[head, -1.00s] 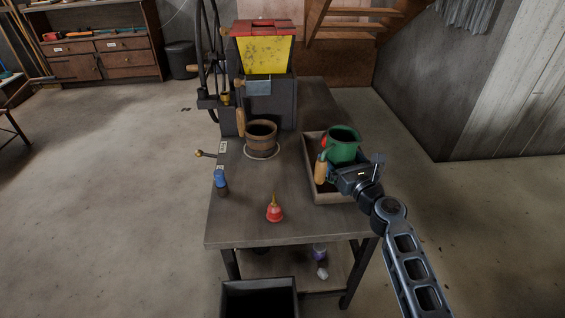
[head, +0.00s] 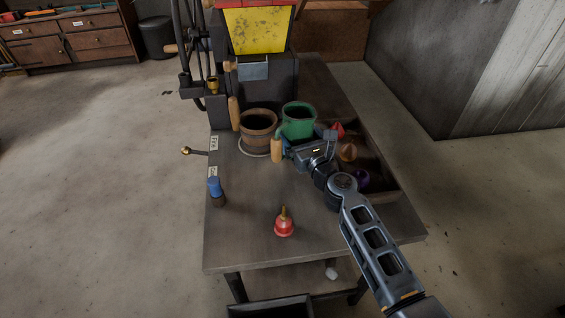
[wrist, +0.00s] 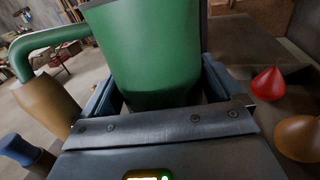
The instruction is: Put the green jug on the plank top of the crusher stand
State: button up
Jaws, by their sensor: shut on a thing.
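The green jug (head: 299,121) is held upright by my gripper (head: 305,148), beside the wooden bucket and left of the tray. In the wrist view the jug (wrist: 150,55) sits between the two fingers (wrist: 165,95); its green handle with a wooden grip (wrist: 45,105) points left. The plank top (head: 245,220) of the crusher stand lies below and around it. My gripper and arm hide the jug's base in the head view, so I cannot tell whether it touches the planks.
The wooden bucket (head: 258,130) stands close left of the jug, before the crusher with its yellow hopper (head: 257,30). A tray (head: 385,190) on the right holds red, orange and purple pieces. A red bell-shaped thing (head: 284,226) and a blue-topped bottle (head: 216,190) stand on clear planks.

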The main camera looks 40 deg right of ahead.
jog(key=a+f+b, duration=0.1)
jog(key=f+b, duration=0.1)
jog(key=w+a+f+b, duration=0.1)
jog(key=f+b, duration=0.1)
jog(key=w+a+f+b, duration=0.1)
jog(key=a+f, duration=0.1)
jog(key=shift+w+f+b, duration=0.2)
jog(key=shift+f+b, duration=0.15)
jog(key=shift+b, duration=0.05)
jog(key=shift+f, duration=0.25)
jog(key=o, duration=1.1)
jog(key=shift+r, duration=0.1)
jog(key=shift+r, duration=0.2)
jog(key=v, duration=0.7)
jog(key=shift+s+f, duration=0.15)
jog(key=shift+s, duration=0.15)
